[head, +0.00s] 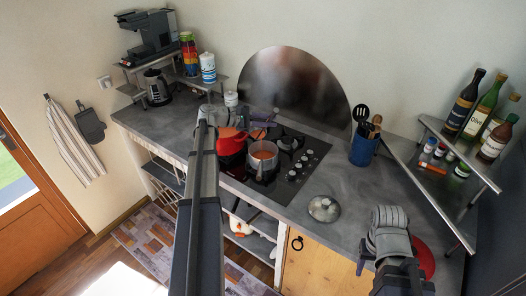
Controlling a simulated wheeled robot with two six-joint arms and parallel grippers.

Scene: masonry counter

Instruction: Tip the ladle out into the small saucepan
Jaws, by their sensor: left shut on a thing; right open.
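The small saucepan (263,172) is a steel pan on the black hob, with orange-red contents showing inside. A red pot (231,153) stands just left of it, partly hidden by my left arm. My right gripper (388,228) is open and empty over the counter's right part, away from the pans.
A glass lid (323,208) lies on the counter right of the hob (302,158). A blue utensil holder (362,150) stands behind it. A red round item (424,258) is partly under my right gripper. Bottles (485,108) stand on a corner shelf at right.

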